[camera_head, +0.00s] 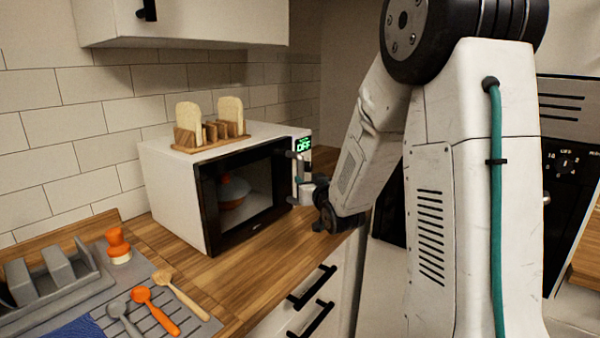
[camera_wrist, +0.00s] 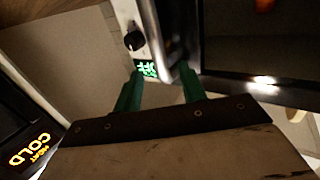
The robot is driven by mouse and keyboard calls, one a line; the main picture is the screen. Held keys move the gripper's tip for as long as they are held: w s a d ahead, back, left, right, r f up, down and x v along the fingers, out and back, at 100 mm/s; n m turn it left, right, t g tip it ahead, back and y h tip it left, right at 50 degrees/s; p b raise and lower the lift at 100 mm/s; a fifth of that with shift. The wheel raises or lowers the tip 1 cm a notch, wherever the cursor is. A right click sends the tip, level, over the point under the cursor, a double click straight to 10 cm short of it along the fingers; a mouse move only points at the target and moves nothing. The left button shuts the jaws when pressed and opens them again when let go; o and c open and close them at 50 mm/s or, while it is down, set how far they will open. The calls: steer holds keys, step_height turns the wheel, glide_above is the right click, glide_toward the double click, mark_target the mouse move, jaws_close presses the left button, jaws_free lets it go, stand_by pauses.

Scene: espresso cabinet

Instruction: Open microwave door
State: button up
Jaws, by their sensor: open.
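The white microwave (camera_head: 165,185) stands on the wooden counter in the head view. Its black-framed glass door (camera_head: 240,232) looks shut, and a bowl with an orange part shows dimly through the glass. A handle (camera_head: 297,168) stands at the door's right edge, beside the green "OFF" display. In the wrist view, my gripper (camera_wrist: 162,92) is open, its two green fingers apart. A pale metal bar (camera_wrist: 155,35), which looks like the handle, runs up between and beyond the fingers; I cannot tell if they touch it. The dark door (camera_wrist: 250,45) lies right of the fingers.
A wooden rack with toast (camera_head: 208,130) sits on the microwave. A grey drying rack (camera_head: 60,270) and kitchen tools (camera_head: 155,310) lie at the front left. An oven (camera_head: 570,160) stands at the right, behind my arm. Drawers with black handles (camera_head: 312,288) are below the counter.

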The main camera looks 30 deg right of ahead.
mark_target(302, 172)
steer(key=x, duration=0.8)
steer(key=shift+r, duration=0.1)
steer(key=shift+d, duration=0.1)
jaws_close()
